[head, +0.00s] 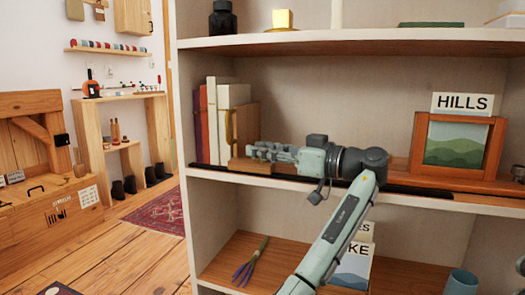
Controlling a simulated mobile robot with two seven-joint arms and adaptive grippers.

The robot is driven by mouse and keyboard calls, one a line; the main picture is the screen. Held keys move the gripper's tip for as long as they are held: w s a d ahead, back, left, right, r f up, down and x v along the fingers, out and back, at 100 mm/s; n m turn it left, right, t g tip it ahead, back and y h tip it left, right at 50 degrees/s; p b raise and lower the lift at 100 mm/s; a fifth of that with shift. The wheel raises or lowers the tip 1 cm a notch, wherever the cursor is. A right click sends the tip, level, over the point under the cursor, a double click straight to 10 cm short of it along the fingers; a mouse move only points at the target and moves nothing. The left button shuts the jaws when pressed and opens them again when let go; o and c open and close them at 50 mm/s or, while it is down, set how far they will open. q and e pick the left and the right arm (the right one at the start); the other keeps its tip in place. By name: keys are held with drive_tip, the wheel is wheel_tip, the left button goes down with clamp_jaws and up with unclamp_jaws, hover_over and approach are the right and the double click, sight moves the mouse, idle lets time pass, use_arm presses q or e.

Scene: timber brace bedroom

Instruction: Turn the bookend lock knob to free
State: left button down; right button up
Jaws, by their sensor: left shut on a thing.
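The wooden bookend (246,124) stands upright on the middle shelf, against the right side of a short row of books (211,120). Its low wooden base (248,166) rests by a dark rail (402,190) along the shelf's front. My left gripper (258,151) points left, with its fingers at the front of the bookend just above the base. It is shut on the lock knob there; the fingers hide the knob, so its setting cannot be read. My right gripper is not in view.
A framed hill picture (457,144) with a HILLS card (462,104) stands right on the same shelf. Below lie a purple-tipped bundle (250,262) and a LAKE-like card (350,268), partly hidden by my arm. A blue cup (461,282) stands lower right.

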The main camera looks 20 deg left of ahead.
use_arm(q)
drive_tip(key=c, duration=1.3)
unclamp_jaws()
drive_tip(key=shift+o, duration=0.2)
drive_tip(key=v, duration=0.7)
drive_tip(key=shift+d, duration=0.25)
drive_tip(key=shift+s, duration=0.15)
